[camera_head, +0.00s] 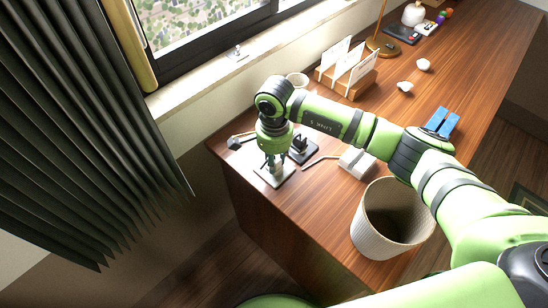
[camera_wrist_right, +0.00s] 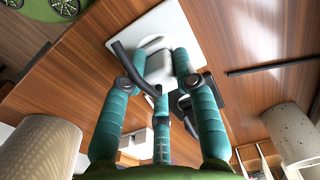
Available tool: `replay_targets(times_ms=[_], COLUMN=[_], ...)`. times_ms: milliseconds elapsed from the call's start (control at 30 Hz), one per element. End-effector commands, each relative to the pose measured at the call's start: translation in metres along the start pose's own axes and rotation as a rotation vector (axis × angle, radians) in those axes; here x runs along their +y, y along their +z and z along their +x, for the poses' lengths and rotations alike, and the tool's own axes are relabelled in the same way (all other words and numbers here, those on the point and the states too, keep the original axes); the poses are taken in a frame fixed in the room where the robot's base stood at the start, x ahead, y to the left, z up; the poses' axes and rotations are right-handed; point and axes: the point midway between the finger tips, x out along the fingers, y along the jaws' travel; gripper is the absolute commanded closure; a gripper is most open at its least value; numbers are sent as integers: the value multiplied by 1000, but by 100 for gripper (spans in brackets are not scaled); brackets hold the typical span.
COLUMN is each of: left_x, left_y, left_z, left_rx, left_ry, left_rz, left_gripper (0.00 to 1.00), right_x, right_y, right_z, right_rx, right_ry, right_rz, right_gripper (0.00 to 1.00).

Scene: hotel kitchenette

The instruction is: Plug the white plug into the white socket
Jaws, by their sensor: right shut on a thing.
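The white socket (camera_head: 288,172) is a flat square plate near the left end of the wooden desk; it also shows in the right wrist view (camera_wrist_right: 186,28). My right gripper (camera_head: 274,165) points down over the plate. In the right wrist view its teal fingers (camera_wrist_right: 158,85) are closed around the white plug (camera_wrist_right: 158,66), with a dark cable beside it. The plug appears over the plate's middle. The fingers hide its lower contact, so I cannot tell whether it is seated. My left gripper is out of view.
A dark socket plate (camera_head: 303,157) lies just right of the white one, and a dark plug (camera_head: 236,142) to its left. A white block (camera_head: 356,163) with a cable, a ribbed bin (camera_head: 372,235) and a letter holder (camera_head: 345,84) stand further right. The desk's front edge is close.

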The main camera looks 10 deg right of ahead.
Motion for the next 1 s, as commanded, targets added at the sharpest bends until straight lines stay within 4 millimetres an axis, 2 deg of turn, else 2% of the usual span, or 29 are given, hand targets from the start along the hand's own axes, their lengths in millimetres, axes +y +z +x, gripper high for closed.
replay_targets(times_ms=[67,100,167,567,667,1000], left_x=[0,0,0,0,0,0], left_y=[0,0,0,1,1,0], left_z=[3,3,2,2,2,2], left_rx=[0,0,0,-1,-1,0], left_ry=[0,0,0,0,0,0], left_rz=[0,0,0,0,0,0], left_gripper=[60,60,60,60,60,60], right_x=[0,0,0,0,-1,-1], right_y=[0,0,0,0,-1,-1], right_z=[2,2,2,-2,-13,-84], right_rx=[0,0,0,1,2,3], right_ry=[-1,-1,-1,-1,-2,-5], right_rz=[0,0,0,0,-1,0], right_gripper=[99,66,43,43,43,43])
